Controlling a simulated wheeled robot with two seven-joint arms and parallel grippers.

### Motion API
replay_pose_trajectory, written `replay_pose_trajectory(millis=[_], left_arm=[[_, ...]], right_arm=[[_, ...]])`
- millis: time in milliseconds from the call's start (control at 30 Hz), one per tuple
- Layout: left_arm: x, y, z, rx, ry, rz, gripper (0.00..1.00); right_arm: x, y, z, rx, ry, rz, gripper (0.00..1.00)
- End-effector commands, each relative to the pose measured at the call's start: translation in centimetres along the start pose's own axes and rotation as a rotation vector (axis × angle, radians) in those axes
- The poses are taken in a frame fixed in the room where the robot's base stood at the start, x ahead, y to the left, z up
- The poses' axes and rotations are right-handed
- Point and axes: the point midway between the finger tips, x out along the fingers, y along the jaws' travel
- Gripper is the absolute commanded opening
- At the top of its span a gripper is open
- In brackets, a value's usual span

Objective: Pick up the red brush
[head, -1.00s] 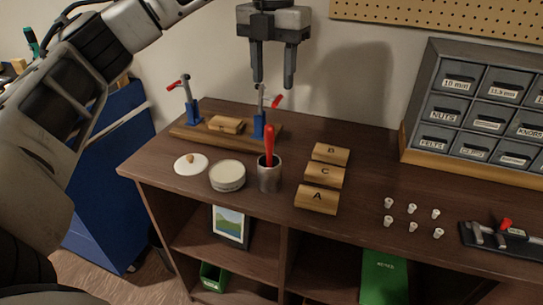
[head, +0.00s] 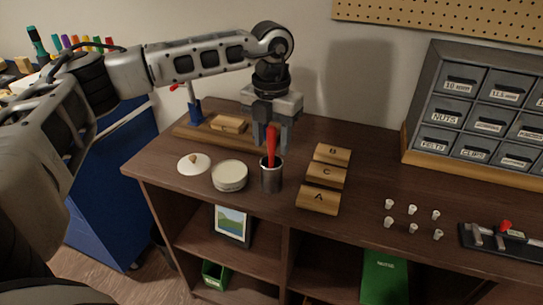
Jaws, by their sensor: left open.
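The red brush (head: 271,143) stands upright in a grey metal cup (head: 271,178) on the brown workbench, with its red handle sticking up above the rim. My left gripper (head: 271,146) points down at the cup, with its two fingers apart. In the head view the fingers appear on either side of the red handle, just above and behind the cup rim. I cannot tell whether they touch the handle. The brush's lower end is hidden in the cup. My right gripper is not in view.
A round white-topped tin (head: 230,176) and a white lid (head: 194,163) are left of the cup. Wooden blocks marked A (head: 318,199), C (head: 326,175) and B (head: 332,154) are to its right. A clamp board (head: 190,133) lies behind.

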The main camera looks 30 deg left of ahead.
Motion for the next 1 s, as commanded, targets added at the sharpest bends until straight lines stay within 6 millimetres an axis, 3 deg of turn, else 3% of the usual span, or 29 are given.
replay_pose_trajectory(millis=[200,367,400,767,1000], left_arm=[[0.2,0.0,0.0,0.0,0.0,0.0,0.44],[0.1,0.0,0.0,0.0,0.0,0.0,0.03],[0.1,0.0,0.0,0.0,0.0,0.0,0.0],[-0.6,-0.1,0.1,0.0,-0.002,-0.001,0.0],[-5.1,-0.1,0.1,0.0,-0.006,-0.002,0.0]], right_arm=[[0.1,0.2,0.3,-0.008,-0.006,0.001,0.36],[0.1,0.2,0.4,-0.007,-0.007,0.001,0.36],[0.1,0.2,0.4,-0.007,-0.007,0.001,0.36],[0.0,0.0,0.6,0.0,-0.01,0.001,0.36],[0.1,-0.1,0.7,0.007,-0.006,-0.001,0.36]])
